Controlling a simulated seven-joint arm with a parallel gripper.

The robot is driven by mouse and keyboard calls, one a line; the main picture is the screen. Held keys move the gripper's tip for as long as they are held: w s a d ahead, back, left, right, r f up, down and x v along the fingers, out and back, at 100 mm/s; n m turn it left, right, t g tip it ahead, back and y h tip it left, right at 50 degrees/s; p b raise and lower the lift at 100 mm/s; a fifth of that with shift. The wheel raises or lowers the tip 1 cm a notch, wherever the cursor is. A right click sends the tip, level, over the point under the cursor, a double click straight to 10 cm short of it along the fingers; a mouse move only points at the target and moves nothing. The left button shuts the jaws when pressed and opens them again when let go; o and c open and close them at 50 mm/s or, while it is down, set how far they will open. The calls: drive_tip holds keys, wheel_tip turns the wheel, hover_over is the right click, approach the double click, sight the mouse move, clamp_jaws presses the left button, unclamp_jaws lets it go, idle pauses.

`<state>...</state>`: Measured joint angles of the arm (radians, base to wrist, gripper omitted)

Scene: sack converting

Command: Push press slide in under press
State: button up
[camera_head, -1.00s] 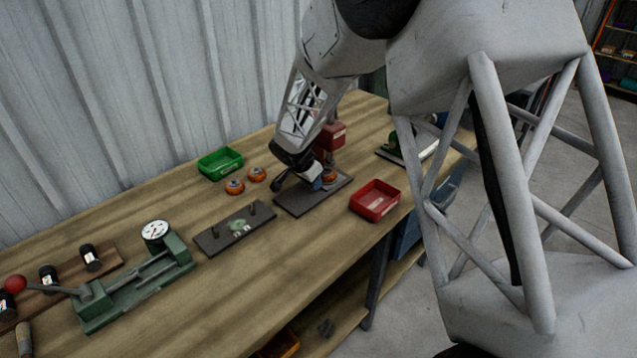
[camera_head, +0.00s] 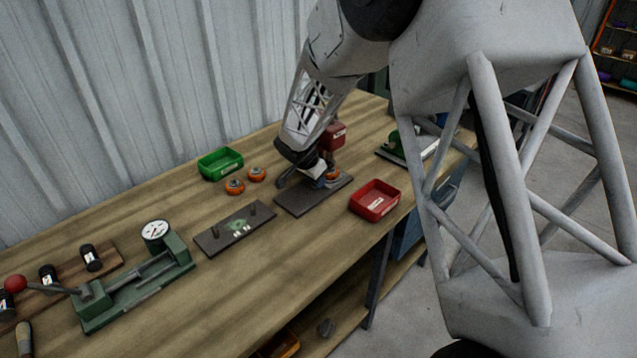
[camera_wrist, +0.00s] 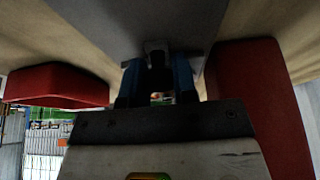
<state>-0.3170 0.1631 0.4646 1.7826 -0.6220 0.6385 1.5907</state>
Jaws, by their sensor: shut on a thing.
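The press stands toward the back of the bench, with a red head (camera_head: 333,137) and a dark flat base (camera_head: 300,202). My gripper (camera_head: 322,181) is low over this base, just in front of the red head. In the wrist view its blue-sided fingers (camera_wrist: 158,80) are shut on a small grey part (camera_wrist: 157,47), which I take to be the press slide's grip. An orange round piece (camera_head: 332,174) sits beside the fingertips, under the red head. Most of the slide is hidden by my gripper, so how far under it sits cannot be told.
A red bin (camera_head: 375,213) stands right of the base, near the bench edge. A plate with two pins (camera_head: 214,242) and a green gauge fixture (camera_head: 140,300) are nearer.

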drive_tip(key=o, duration=0.7)
drive_tip(key=shift+o, duration=0.2)
drive_tip(key=shift+r, duration=0.1)
drive_tip(key=shift+v, duration=2.9)
